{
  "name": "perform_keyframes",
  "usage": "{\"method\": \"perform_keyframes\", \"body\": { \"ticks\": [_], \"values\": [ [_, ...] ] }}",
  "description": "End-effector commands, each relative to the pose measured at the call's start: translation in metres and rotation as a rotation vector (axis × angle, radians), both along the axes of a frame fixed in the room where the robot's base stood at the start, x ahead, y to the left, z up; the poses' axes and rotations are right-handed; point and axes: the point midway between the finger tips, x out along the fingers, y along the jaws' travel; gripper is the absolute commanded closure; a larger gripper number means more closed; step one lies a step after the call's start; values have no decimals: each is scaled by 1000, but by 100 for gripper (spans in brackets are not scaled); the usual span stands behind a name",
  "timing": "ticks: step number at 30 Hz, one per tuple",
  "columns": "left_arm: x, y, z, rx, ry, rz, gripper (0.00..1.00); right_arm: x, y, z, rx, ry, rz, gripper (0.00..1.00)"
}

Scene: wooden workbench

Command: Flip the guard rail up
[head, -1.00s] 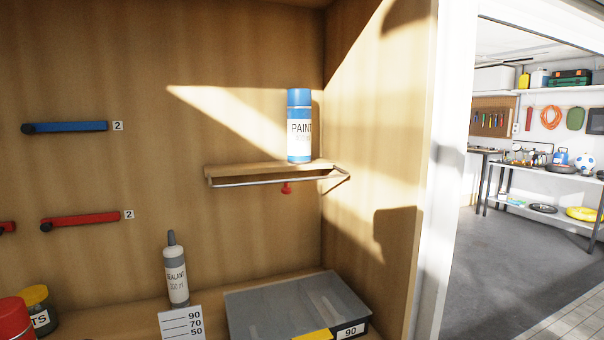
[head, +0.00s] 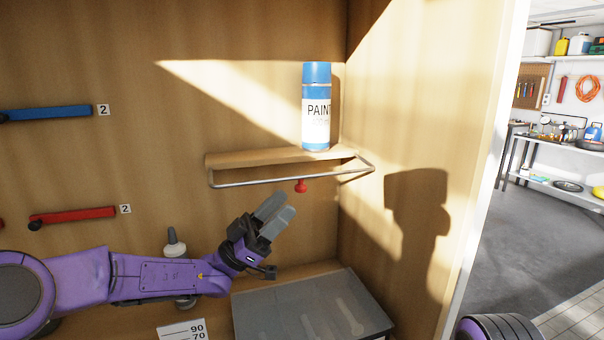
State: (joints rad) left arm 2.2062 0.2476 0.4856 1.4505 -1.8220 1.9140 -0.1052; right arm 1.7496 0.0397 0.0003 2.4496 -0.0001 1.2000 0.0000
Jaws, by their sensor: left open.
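The guard rail (head: 270,181) is a thin metal bar that hangs down in front of a small wooden shelf (head: 262,157) on the back wall. A red knob (head: 300,186) sits just below the rail and shelf. A blue and white paint can (head: 316,112) stands upright on the right part of the shelf. My left gripper (head: 279,235) is open and empty, below the shelf and the red knob, apart from both. My right gripper is not in view; a purple arm part shows at the lower right edge.
A grey lidded case (head: 305,310) lies below my left gripper. A sealant bottle (head: 175,243) stands partly hidden behind my left arm. Blue (head: 50,114) and red (head: 75,215) levers are on the wall at left. The side wall (head: 400,130) bounds the right.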

Motion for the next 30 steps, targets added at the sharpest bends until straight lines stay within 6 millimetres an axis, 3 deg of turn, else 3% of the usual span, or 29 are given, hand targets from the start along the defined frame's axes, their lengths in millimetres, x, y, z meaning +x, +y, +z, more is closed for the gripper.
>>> {"method": "perform_keyframes", "body": {
  "ticks": [1,9,20,21,25,26,30],
  "values": [
    [3,-9,17,0,-1,-2,50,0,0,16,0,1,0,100],
    [14,-44,50,0,4,4,50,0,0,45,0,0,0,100],
    [16,-52,54,-2,5,5,50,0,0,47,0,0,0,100],
    [16,-52,54,-2,5,5,53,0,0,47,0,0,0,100],
    [16,-52,54,-2,4,6,96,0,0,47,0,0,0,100],
    [16,-52,54,-1,4,6,100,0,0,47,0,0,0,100],
    [16,-51,54,-1,5,6,100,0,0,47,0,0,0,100]
  ]
}}
